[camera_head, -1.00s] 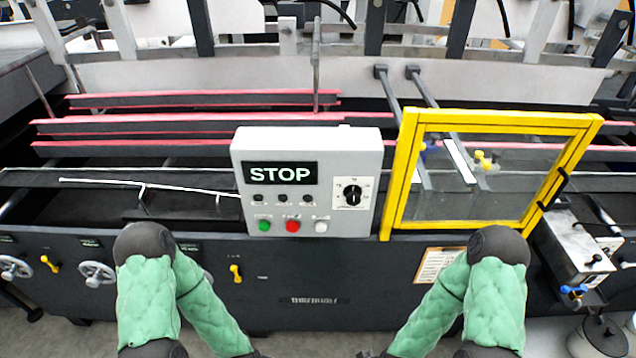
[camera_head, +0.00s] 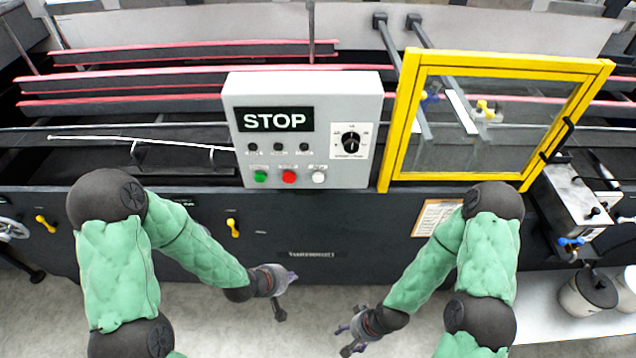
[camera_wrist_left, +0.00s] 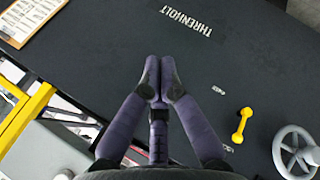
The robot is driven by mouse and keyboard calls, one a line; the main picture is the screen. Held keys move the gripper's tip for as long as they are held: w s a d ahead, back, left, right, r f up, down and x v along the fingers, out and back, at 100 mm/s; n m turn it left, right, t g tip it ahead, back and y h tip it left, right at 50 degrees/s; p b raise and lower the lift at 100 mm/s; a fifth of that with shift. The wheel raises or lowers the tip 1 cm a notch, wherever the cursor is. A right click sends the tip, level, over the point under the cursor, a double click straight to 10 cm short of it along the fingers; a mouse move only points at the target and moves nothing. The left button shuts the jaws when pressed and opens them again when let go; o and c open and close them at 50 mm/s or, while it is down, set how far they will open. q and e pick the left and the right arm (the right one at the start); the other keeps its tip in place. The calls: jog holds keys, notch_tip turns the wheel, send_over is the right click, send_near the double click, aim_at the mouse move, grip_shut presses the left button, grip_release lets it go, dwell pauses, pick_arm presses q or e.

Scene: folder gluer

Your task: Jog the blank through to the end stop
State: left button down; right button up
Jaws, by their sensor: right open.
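The grey control box (camera_head: 303,92) stands on the machine's front edge in the head view. Its display (camera_head: 278,119) reads STOP. Below are black buttons, a green button (camera_head: 261,176), a red button (camera_head: 289,176), a white button (camera_head: 319,176) and a black dial (camera_head: 350,142). I cannot make out a blank or an end stop. My left gripper (camera_head: 289,293) is below the box, in front of the machine; in the left wrist view its fingertips (camera_wrist_left: 160,78) meet, with nothing seen between them. My right gripper (camera_head: 345,338) is open and empty, lower and further right.
A yellow-framed clear guard (camera_head: 401,130) stands right of the box. Red-edged rails (camera_head: 180,84) run behind it. The dark front panel (camera_head: 330,222) carries yellow handles (camera_head: 232,228) and a handwheel (camera_wrist_left: 297,152). A metal unit (camera_head: 572,198) juts out at right. Floor is clear between my arms.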

aim_at(318, 178)
pick_arm(q)
jog(key=w+d+r+n+t+h+b, duration=0.2)
jog(key=d+r+n, duration=0.1)
jog(key=r, duration=0.8)
jog(key=w+d+r+n+t+h+b, duration=0.3)
jog(key=d+r+n, duration=0.1)
jog(key=r, duration=0.6)
jog(key=shift+w+d+r+n+t+h, duration=0.3)
jog(key=shift+w+r, duration=0.05)
jog(key=shift+r, duration=0.05)
jog(key=shift+w, duration=0.15)
jog(key=w, duration=0.8)
jog(key=shift+w+p, duration=0.25)
jog(key=shift+p, duration=0.05)
